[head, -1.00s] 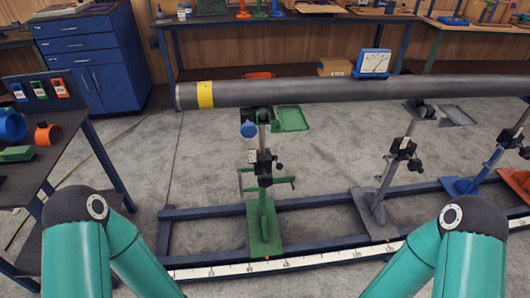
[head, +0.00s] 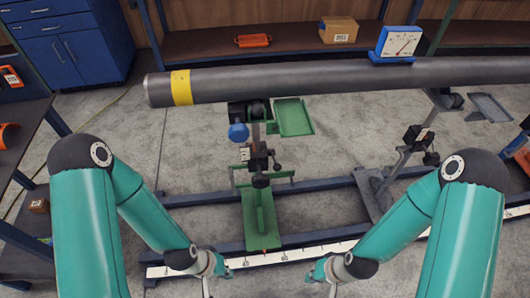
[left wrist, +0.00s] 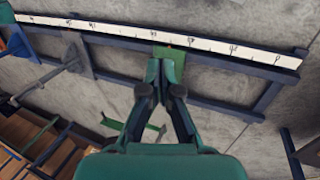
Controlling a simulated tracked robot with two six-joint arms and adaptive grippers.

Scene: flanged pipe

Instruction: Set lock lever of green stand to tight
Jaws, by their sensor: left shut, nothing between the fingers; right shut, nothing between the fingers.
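The green stand (head: 262,222) stands on the blue floor rail under the grey pipe (head: 300,83). On its post is a black clamp (head: 259,163) with a dark lever or knob (head: 277,166) on its right; its exact setting is too small to tell. A blue knob (head: 238,132) is near the stand's head. My left gripper (left wrist: 164,68) is shut and empty in the left wrist view, its fingertips appearing over the green base end (left wrist: 172,52). My right gripper (head: 324,270) is low in the head view, shut, right of the stand, partly cut off by the picture's edge.
A grey stand (head: 385,180) is to the right. A green tray (head: 293,117) juts out beside the green stand's head. A dark table (head: 20,130) is at left. Open floor lies between the stands.

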